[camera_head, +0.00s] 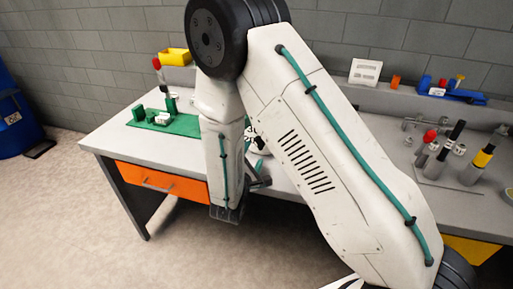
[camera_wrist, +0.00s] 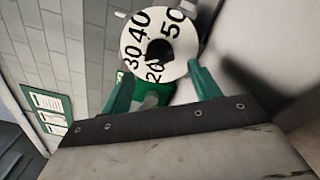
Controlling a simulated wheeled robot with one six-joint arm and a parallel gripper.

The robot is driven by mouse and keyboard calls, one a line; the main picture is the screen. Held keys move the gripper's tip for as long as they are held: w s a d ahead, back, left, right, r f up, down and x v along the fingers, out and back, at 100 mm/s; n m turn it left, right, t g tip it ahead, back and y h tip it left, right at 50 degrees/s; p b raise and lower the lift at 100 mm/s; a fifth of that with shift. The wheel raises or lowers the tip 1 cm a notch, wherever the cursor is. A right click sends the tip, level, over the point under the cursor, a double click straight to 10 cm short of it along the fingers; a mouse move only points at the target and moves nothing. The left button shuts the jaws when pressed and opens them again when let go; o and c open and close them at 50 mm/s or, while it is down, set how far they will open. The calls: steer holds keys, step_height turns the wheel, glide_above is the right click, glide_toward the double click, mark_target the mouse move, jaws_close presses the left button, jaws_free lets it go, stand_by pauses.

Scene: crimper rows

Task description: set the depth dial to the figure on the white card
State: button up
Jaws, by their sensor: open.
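The depth dial (camera_wrist: 172,62) is a white disc with a dark centre and black figures 20, 30, 40 and 50, seen in the wrist view. My gripper (camera_wrist: 163,83) is open, its two green fingers spread on either side below the dial. The dial's face shows between and beyond the fingertips; I cannot tell whether either finger touches it. In the head view my arm hides most of the gripper and dial. A white card (camera_head: 366,72) stands at the back of the bench; its marks are too small to read.
A green mat (camera_head: 185,126) with green blocks lies on the bench's left end, near a yellow bin (camera_head: 174,57). Upright tools with red, black and yellow handles (camera_head: 483,157) stand at right. A blue tray (camera_head: 452,93) is at the back right.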

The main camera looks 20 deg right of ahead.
mark_target(257, 146)
steer(key=x, duration=0.5)
steer(key=c, duration=1)
steer(key=shift+n, duration=0.4)
steer(key=n, duration=1.1)
steer(key=shift+n, duration=0.4)
